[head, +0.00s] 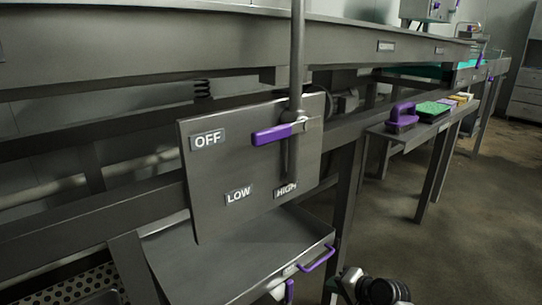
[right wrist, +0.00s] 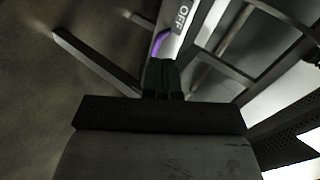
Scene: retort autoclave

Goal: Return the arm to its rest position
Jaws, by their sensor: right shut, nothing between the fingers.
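My right gripper (head: 352,280) shows only in part at the bottom edge of the head view, right of the lower tray and its purple handle (head: 318,260). In the right wrist view its dark fingers (right wrist: 161,80) are together with nothing between them. A purple curved part (right wrist: 160,43) shows beyond the fingertips; I cannot tell whether they touch. A grey valve panel (head: 218,170) reads OFF, LOW and HIGH. Its purple lever (head: 272,134) lies roughly level, its tip pointing left toward the OFF label (head: 208,140). My left gripper is out of view.
A long metal frame runs across the head view. A side shelf (head: 383,131) holds a purple-handled brush (head: 403,115), a green pad (head: 433,108) and small coloured blocks. The floor (head: 480,210) on the right is open, apart from shelf legs.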

